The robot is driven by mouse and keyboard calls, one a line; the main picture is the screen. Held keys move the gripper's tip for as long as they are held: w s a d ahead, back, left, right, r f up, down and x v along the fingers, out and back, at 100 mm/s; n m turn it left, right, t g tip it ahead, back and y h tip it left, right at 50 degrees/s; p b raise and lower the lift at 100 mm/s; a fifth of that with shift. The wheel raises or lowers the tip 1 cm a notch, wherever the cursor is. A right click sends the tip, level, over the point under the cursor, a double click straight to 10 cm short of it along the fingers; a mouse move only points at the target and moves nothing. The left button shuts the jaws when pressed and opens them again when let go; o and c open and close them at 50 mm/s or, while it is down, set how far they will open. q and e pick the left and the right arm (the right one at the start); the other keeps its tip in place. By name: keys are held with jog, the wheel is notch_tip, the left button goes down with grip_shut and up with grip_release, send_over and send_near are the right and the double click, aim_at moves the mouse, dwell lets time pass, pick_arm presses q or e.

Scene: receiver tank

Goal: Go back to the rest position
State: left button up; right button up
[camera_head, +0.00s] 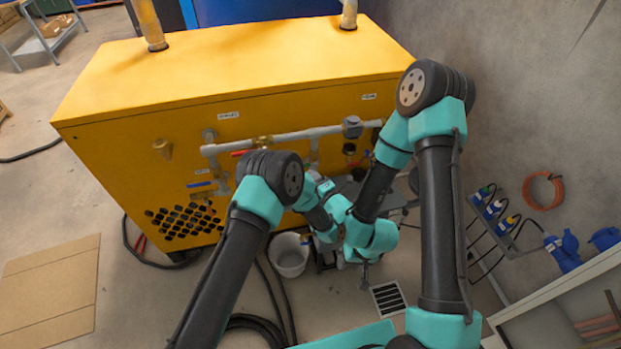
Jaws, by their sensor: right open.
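My two teal and black arms reach forward over the floor in front of a yellow tank cabinet (230,90). My right arm bends high near the cabinet's right corner and comes down to its wrist. My right gripper (364,275) is small, points down, looks empty and is open, above the floor near a drain grate. My left arm bends in front of the cabinet, and its wrist lies close beside the right arm's wrist. The left gripper is mostly hidden among the overlapping wrist links, so its jaws cannot be made out.
A grey pipe with valves (290,136) runs along the cabinet front. A white bucket (290,262) stands below, beside black hoses (262,325). A floor grate (388,298) lies right of it. A socket rail (495,215) and orange hose (543,190) are at right. Cardboard (50,290) lies left.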

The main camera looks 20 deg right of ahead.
pick_arm(q)
jog(key=s+a+f+n+g, duration=0.2)
jog(key=a+f+n+g, duration=0.25)
jog(key=a, duration=0.35)
jog(key=s+a+f+n+g+y, duration=0.1)
jog(key=s+a+f+n+g, duration=0.15)
jog(key=a+n+g, duration=0.35)
jog(key=s+a+f+n+g, duration=0.2)
jog(key=a+f+n+g, duration=0.15)
jog(key=a, duration=0.55)
jog(key=s+a+f+n+g+h, duration=0.1)
jog(key=s+a+n+g+h, duration=0.3)
jog(key=s+n, duration=0.55)
jog(key=s+a+n+g+h, duration=0.3)
jog(key=s+a+n+h, duration=0.4)
jog(key=n, duration=0.4)
jog(key=s+a+r+n+t, duration=0.3)
jog(key=s+a+n+t, duration=0.2)
jog(key=n, duration=1.2)
jog(key=shift+s+a+r+h, duration=0.3)
jog(key=shift+a+r, duration=0.1)
jog(key=shift+a, duration=0.5)
